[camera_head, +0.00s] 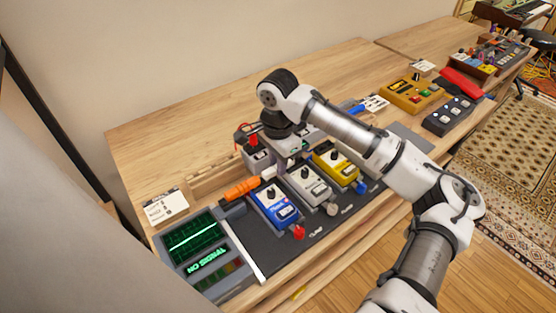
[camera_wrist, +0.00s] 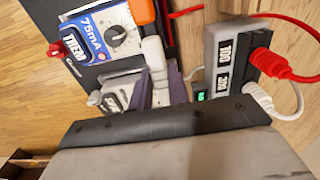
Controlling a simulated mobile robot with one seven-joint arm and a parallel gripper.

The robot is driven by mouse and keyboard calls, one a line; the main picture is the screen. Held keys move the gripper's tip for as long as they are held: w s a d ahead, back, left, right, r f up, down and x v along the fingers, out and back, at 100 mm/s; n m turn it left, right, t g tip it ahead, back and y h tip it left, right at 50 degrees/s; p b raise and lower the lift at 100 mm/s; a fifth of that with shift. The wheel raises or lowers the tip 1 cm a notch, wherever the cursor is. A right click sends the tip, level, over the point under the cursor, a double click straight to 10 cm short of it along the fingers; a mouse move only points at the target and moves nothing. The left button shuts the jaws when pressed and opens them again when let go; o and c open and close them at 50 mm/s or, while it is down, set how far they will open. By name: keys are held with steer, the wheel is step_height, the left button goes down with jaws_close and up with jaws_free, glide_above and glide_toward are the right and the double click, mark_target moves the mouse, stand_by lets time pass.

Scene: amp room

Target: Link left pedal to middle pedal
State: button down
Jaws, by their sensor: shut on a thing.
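The left pedal (camera_head: 272,206) is blue with a black knob, and the wrist view shows it at upper left (camera_wrist: 98,38). The middle pedal (camera_head: 309,184) is light grey and stands just right of it. The wrist view shows part of the middle pedal (camera_wrist: 112,98). My gripper (camera_head: 284,162) is low behind the middle pedal. Its purple fingers (camera_wrist: 160,92) are shut on a white plug (camera_wrist: 154,54) beside the two pedals. Whether the plug touches either pedal's socket I cannot tell. The fingers partly hide the middle pedal in the wrist view.
A yellow pedal (camera_head: 335,164) stands right of the middle one. An orange plug (camera_head: 242,188) is at the blue pedal's left side. A power box (camera_wrist: 226,65) with red and white plugs stands close behind. A green-screened unit (camera_head: 192,238) is at the left.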

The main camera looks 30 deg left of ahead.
steer(key=c, duration=0.9)
jaws_free()
steer(key=shift+o, duration=0.2)
steer(key=shift+r, duration=0.15)
steer(key=shift+r+p, duration=3.45)
steer(key=shift+p, duration=0.2)
steer(key=shift+f, duration=0.1)
